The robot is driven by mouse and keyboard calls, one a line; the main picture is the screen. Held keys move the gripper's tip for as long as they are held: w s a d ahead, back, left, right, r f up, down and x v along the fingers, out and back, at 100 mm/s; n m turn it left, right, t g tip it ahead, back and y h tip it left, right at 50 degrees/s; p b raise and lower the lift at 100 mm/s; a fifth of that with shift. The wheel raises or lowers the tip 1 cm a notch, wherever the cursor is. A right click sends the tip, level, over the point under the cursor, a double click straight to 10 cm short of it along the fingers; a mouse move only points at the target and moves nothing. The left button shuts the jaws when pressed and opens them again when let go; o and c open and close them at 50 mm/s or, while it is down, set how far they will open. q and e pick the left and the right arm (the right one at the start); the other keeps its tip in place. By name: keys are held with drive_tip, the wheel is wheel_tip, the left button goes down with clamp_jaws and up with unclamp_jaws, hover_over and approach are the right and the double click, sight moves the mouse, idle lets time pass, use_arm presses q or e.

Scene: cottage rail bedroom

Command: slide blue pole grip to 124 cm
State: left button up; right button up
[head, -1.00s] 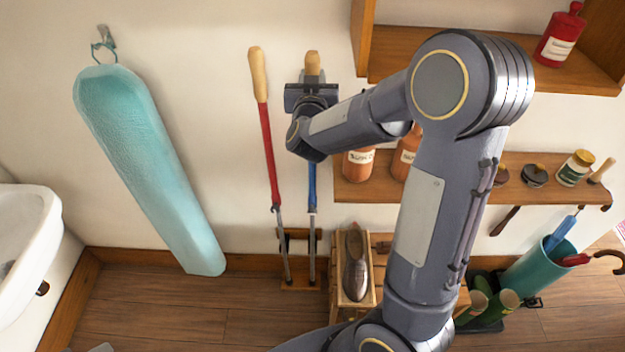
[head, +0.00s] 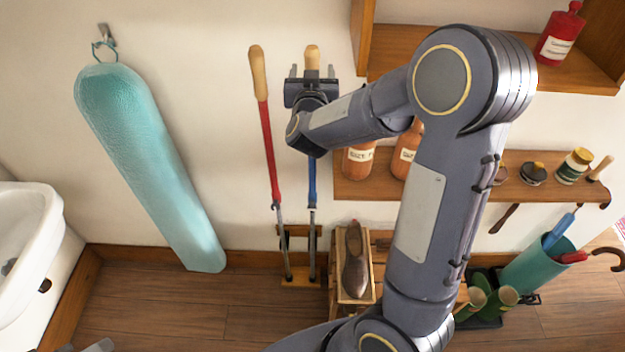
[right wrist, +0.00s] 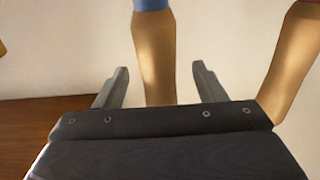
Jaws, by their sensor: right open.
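The blue pole (head: 312,185) stands upright against the wall, its lower end at a small wooden floor rack. Its tan wooden grip (head: 312,58) is at the top; in the right wrist view the grip (right wrist: 154,60) shows with a bit of blue above it. My right gripper (head: 312,72) is open, one finger on each side of the grip, with gaps on both sides. In the right wrist view, the fingers (right wrist: 161,84) flank the grip; I cannot tell how deep it sits between them. My wrist hides the pole's upper part. My left gripper is not seen.
A red pole (head: 269,150) with a wooden grip (head: 258,72) stands close on the left. A teal padded board (head: 150,165) hangs farther left. Shelves with bottles (head: 360,162) are close on the right. A shoe (head: 355,262) sits on a wooden stand below.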

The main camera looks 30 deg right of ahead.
drive_tip(key=shift+a, duration=0.1)
drive_tip(key=v, duration=1)
idle(0.4)
idle(0.3)
drive_tip(key=s+a+f+n+g+y+b, duration=0.2)
drive_tip(key=s+a+f+n+g+y, duration=0.15)
drive_tip(key=s+a+y, duration=0.75)
drive_tip(key=s+d+f+n+g+y, duration=0.1)
drive_tip(key=s+f+g, duration=0.5)
drive_tip(key=s, duration=0.7)
drive_tip(key=shift+s+d+f+y+b, duration=0.4)
drive_tip(key=shift+d+f+y, duration=0.1)
drive_tip(key=shift+d+y, duration=0.2)
idle(1.1)
